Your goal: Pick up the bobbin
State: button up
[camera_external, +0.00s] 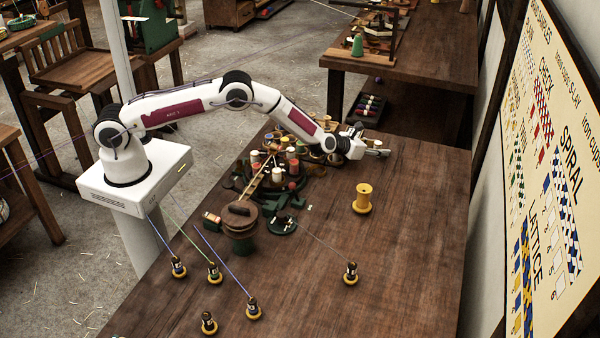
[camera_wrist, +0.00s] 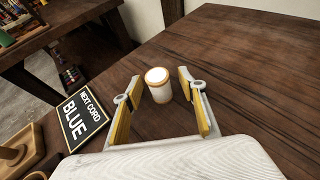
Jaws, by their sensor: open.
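A white bobbin (camera_wrist: 158,85) with tan rims stands upright on the table in the wrist view, between and just beyond the yellow-padded fingertips of my gripper (camera_wrist: 160,77). The fingers are spread, with a gap on each side of it, and they hold nothing. In the external view my gripper (camera_external: 376,148) is low over the far part of the table. I cannot clearly make out the white bobbin there. A yellow bobbin (camera_external: 363,198) stands upright nearer the camera, apart from my gripper.
A braiding stand (camera_external: 240,220) and crowded spools are left of my gripper. Several small weighted bobbins on cords, one at the right (camera_external: 351,273), are nearer the camera. A sign reading BLUE (camera_wrist: 84,118) lies left of my gripper. The table's right side (camera_external: 420,230) is clear.

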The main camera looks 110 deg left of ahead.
aim_at(378, 143)
dwell(0.4)
jog(key=c, duration=1.1)
jog(key=shift+o, duration=0.2)
jog(key=shift+r, duration=0.1)
jog(key=shift+r, duration=4.95)
